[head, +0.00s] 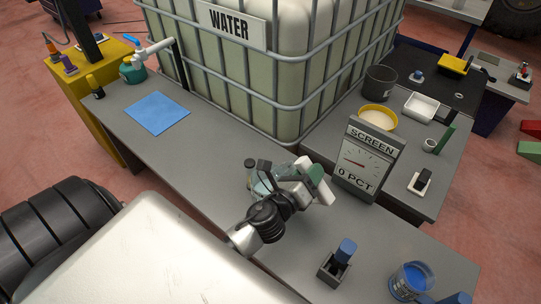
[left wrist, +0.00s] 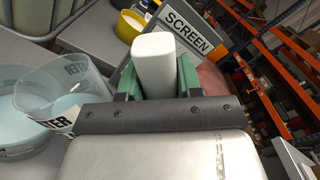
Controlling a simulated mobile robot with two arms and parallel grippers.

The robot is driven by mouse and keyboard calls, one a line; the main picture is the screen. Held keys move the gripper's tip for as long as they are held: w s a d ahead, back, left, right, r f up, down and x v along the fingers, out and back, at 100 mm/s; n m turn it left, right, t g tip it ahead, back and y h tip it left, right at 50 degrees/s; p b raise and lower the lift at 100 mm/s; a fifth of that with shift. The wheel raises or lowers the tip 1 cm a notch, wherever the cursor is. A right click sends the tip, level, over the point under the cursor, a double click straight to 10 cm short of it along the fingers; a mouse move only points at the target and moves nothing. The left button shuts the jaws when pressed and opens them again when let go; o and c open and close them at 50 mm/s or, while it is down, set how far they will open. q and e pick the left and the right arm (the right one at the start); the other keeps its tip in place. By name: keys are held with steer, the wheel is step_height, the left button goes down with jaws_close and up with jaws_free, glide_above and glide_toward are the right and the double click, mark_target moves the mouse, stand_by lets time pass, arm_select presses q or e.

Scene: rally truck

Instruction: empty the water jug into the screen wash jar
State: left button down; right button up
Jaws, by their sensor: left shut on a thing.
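My left gripper (head: 306,184) is shut on the white handle (left wrist: 154,62) of the clear water jug. The handle stands between its green fingers in the left wrist view. The jug (left wrist: 80,70) shows left of the fingers with part of a WATER label, and looks tilted. A wide clear vessel with pale liquid (left wrist: 22,128), seemingly the screen wash jar, is at the lower left, overlapping the jug. In the head view clear walls with pale liquid (head: 260,183) show behind my gripper, mostly hidden. I cannot tell whether water is flowing. My right gripper is not in view.
The SCREEN gauge (head: 366,162) reads 0 PCT, right of my gripper. The caged WATER tank (head: 270,75) stands behind. A beaker of blue liquid (head: 409,281) and a grey holder (head: 332,270) are at front right.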

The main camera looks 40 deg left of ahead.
mark_target(300, 160)
arm_select(q)
steer(key=shift+a+f+n+y, duration=0.15)
steer(key=shift+a, duration=0.35)
steer(key=shift+a+f+n+y, duration=0.15)
steer(key=shift+a, duration=0.3)
steer(key=shift+a+r+p, duration=0.1)
steer(key=shift+r+p, duration=0.05)
steer(key=shift+p, duration=0.25)
steer(key=shift+a+r+n+p, duration=0.65)
steer(key=shift+r+n+p, duration=0.2)
steer(key=shift+p, duration=0.25)
steer(key=shift+r, duration=0.1)
steer(key=shift+d+r, duration=0.15)
steer(key=shift+d, duration=0.05)
